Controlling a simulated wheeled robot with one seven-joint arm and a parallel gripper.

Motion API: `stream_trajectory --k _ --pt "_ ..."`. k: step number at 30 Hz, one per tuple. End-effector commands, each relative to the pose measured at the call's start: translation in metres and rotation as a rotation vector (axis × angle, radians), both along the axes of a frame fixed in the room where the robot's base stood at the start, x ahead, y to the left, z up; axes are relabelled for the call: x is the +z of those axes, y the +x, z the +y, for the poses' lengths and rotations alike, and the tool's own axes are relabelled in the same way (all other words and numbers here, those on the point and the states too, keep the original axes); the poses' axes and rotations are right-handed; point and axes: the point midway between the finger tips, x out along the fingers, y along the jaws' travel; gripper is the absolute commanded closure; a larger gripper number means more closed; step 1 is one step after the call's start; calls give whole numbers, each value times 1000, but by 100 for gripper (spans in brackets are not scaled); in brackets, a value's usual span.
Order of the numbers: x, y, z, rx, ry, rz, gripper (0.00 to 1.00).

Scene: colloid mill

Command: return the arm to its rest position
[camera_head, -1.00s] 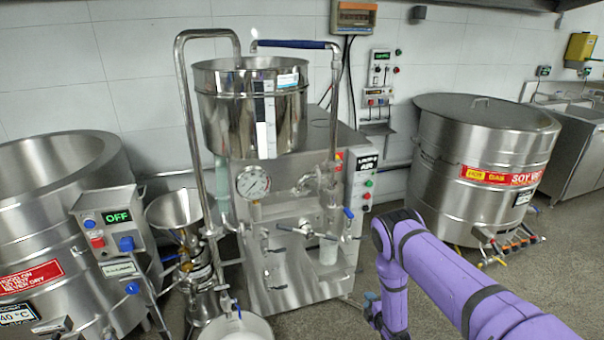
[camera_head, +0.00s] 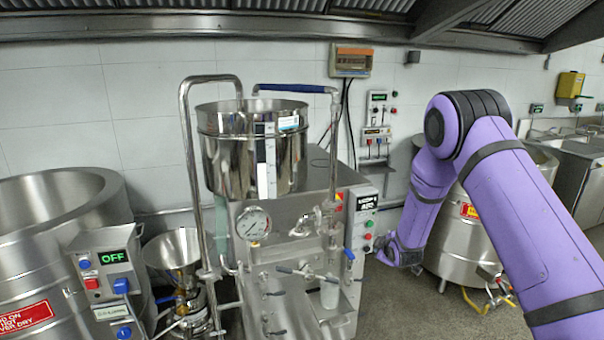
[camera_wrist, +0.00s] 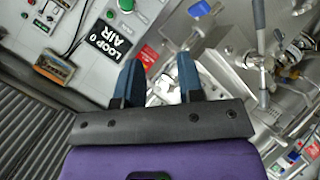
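My gripper (camera_head: 386,252) hangs at the end of my purple arm, to the right of the colloid mill (camera_head: 262,150) in the head view. The bent arm fills the right side of that view. In the wrist view my gripper (camera_wrist: 159,62) has two dark blue fingers standing apart, with nothing between them. The mill's label panel, marked "LOOP 0 AIR" (camera_wrist: 110,42), shows beyond the fingers. I see no contact between the gripper and the mill.
A steel kettle (camera_head: 62,215) and a control box reading OFF (camera_head: 105,270) stand at the left. Another steel vat (camera_head: 468,250) is partly behind my arm. Grey floor (camera_head: 405,310) is clear below the gripper. A hood (camera_head: 220,24) runs overhead.

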Motion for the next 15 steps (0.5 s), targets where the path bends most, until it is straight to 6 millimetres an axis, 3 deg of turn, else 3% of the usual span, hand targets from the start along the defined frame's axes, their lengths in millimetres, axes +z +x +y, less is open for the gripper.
stream_trajectory --k 1,3,8,15 --pt "23 -2 -2 -18 20 7 65" --pt "49 -7 -5 -47 51 29 65" --pt "104 -26 -10 -111 122 78 65" --pt "181 -68 -18 -203 223 150 65"
